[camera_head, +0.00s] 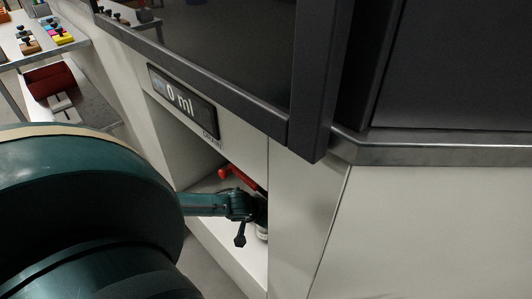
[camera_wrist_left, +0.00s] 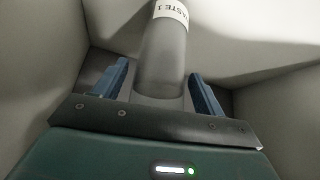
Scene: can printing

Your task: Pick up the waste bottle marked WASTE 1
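The grey waste bottle (camera_wrist_left: 163,62), with a white label (camera_wrist_left: 171,10) reading WASTE 1, stands between the two blue fingers of my left gripper (camera_wrist_left: 160,88) in the left wrist view. The fingers are apart, one on each side, and small gaps show between them and the bottle. The bottle's upper end is cut off by the picture edge. In the head view my left arm reaches into an open compartment under the display, and its hand (camera_head: 240,206) is partly hidden by the cabinet wall. My right gripper is not in view.
The compartment (camera_wrist_left: 245,45) has close, pale walls around the gripper. A display reading 0 ml (camera_head: 181,99) sits above the opening. A red part (camera_head: 237,176) shows inside it. A dark-framed cabinet (camera_head: 230,60) overhangs. Shelves with small coloured items (camera_head: 55,30) stand at the upper left.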

